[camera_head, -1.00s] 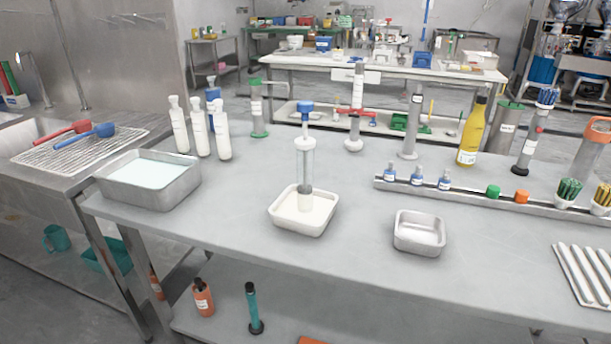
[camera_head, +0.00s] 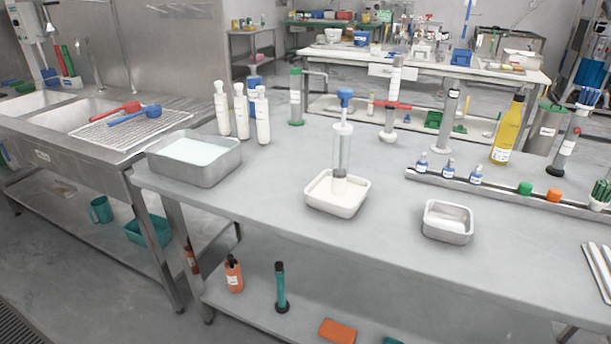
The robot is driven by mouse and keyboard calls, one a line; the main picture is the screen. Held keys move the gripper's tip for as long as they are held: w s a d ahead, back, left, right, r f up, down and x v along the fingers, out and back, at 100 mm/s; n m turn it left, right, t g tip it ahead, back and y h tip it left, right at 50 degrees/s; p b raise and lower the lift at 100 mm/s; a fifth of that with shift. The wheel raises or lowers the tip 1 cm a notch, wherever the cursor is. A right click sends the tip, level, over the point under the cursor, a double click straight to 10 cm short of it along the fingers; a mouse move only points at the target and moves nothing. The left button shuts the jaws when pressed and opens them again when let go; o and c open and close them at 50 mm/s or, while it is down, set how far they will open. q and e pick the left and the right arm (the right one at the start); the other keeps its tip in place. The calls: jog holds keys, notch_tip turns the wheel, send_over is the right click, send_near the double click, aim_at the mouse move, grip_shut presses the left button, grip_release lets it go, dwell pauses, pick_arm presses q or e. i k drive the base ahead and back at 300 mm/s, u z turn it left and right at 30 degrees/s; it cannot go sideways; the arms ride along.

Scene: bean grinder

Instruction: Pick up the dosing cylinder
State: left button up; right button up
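The dosing cylinder (camera_head: 342,149) stands upright in a shallow white tray (camera_head: 355,207) near the middle of the grey metal table. It has a clear tube, a white collar and a blue top knob, with a pale base inside the tray. Neither of my grippers shows in the head view.
A metal pan of pale liquid (camera_head: 236,162) sits to the left, with several white bottles (camera_head: 241,111) behind it. A small metal tray (camera_head: 447,236) is at the right. A rail (camera_head: 497,190) with small bottles lies behind it. The table front (camera_head: 300,233) is clear.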

aim_at(342, 135)
jog(key=u, duration=0.85)
jog(key=k, duration=1.15)
jog(key=u, duration=1.05)
jog(key=i, duration=1.35)
jog(key=z, duration=1.25)
jog(key=i, duration=0.9)
jog(key=z, duration=0.95)
